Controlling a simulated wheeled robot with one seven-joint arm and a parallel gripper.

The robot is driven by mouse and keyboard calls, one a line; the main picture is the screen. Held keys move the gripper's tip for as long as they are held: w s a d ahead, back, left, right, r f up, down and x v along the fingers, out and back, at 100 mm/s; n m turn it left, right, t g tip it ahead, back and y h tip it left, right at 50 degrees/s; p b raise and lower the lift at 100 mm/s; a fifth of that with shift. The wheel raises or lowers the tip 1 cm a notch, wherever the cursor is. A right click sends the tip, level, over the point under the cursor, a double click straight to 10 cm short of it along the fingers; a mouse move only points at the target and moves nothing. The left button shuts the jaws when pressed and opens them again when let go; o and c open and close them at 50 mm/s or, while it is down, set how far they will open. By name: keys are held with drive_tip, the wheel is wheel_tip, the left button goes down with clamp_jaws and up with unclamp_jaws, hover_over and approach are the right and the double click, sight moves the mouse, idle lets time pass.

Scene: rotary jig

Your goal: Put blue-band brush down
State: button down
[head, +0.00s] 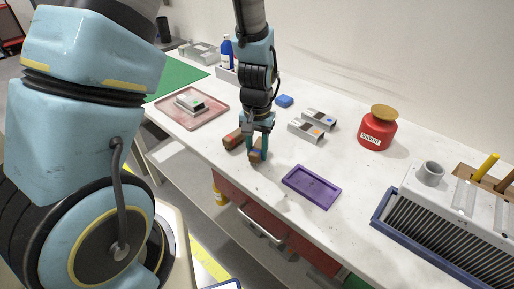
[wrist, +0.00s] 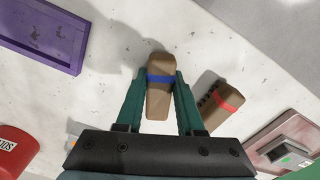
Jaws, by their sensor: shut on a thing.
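My gripper (wrist: 153,94) is shut on the blue-band brush (wrist: 158,98), a brown block with a blue band across it, its fingers on either side of it. In the head view my gripper (head: 258,150) points down near the front edge of the bench, with the brush (head: 256,156) between its fingertips. Whether the brush touches the bench top cannot be told. A red-band brush (wrist: 223,104) lies beside it on the white bench, apart from the fingers; in the head view it (head: 234,139) is just left of my gripper.
A purple tray (head: 312,187) lies empty to the right of my gripper. A pink tray (head: 192,109) holds a grey block at left. Bare bench surrounds the brushes.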

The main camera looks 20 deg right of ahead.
sight(257, 148)
drive_tip(key=shift+f, duration=0.2)
drive_tip(key=c, duration=0.5)
unclamp_jaws()
wheel_tip(257, 148, up, 12)
drive_tip(key=b, duration=0.3)
drive_tip(key=a+n, duration=0.2)
drive_tip(key=a, duration=0.6)
drive_tip(key=w+a+n+t, duration=0.1)
drive_tip(key=a+n, duration=0.1)
drive_tip(key=a, duration=0.6)
drive_tip(key=w+a+n, duration=0.1)
drive_tip(key=a+n, duration=0.1)
drive_tip(key=a, duration=0.6)
drive_tip(key=shift+a+r+t, duration=0.2)
drive_tip(key=shift+a+t, duration=0.1)
drive_tip(key=shift+a, duration=0.05)
